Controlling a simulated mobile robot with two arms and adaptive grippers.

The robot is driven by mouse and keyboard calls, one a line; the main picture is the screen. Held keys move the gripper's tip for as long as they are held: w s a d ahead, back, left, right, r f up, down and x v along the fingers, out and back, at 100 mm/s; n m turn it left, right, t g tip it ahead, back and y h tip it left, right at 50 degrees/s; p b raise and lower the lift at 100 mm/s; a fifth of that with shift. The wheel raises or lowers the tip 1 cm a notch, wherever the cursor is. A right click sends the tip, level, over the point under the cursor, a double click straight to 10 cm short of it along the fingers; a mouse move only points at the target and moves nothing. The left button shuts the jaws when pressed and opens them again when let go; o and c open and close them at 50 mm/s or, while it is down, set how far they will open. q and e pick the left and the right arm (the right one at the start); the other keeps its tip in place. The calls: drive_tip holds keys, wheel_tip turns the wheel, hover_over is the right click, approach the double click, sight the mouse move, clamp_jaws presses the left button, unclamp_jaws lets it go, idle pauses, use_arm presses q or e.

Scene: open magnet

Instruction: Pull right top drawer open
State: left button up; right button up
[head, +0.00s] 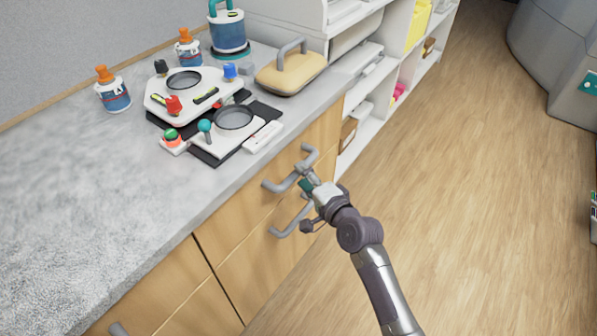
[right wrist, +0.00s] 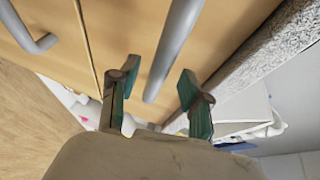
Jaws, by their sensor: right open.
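The right top drawer (head: 245,205) is a light wooden front just under the grey countertop, and it looks closed. Its grey bar handle (head: 275,186) also shows in the right wrist view (right wrist: 173,50). My right gripper (head: 305,182) is at this handle, hiding part of it. In the right wrist view my right gripper (right wrist: 158,80) has its teal-padded fingers apart, with the handle bar appearing between them. A gap shows on both sides, so the fingers are not closed on it. My left gripper is not in view.
A lower drawer handle (head: 287,230) sits just below my right gripper. The countertop (head: 90,190) holds a white device (head: 160,88), bottles and a tan handled block (head: 290,75). White shelves (head: 390,85) stand beyond. The wooden floor (head: 450,180) to the right is clear.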

drive_tip(key=shift+x, duration=1.5)
clamp_jaws()
